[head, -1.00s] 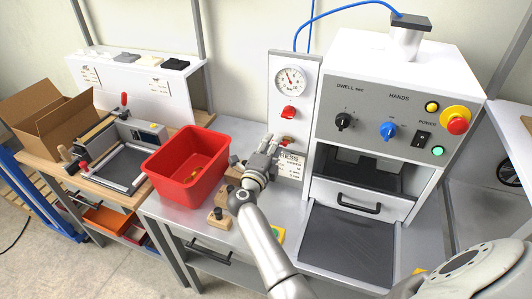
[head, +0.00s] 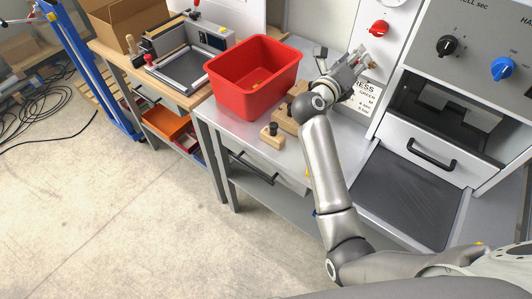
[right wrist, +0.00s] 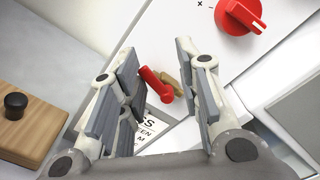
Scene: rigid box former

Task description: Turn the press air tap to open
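The press air tap shows in the right wrist view as a red lever (right wrist: 155,84) with a brass body (right wrist: 173,81) on the pale panel. The lever lies slanted between the two fingers of my right gripper (right wrist: 157,52). The fingers are apart, with gaps to the lever on both sides in this view. In the head view my right gripper (head: 360,62) is in front of the panel, below the red round knob (head: 378,27), and largely covers the tap. My left gripper is not in view.
The red knob also shows in the right wrist view (right wrist: 238,15). A lettered placard (head: 366,96) is below the tap. A red bin (head: 253,78) and wooden blocks (head: 272,137) stand left of the gripper. The press drawer handle (head: 431,154) is to the right.

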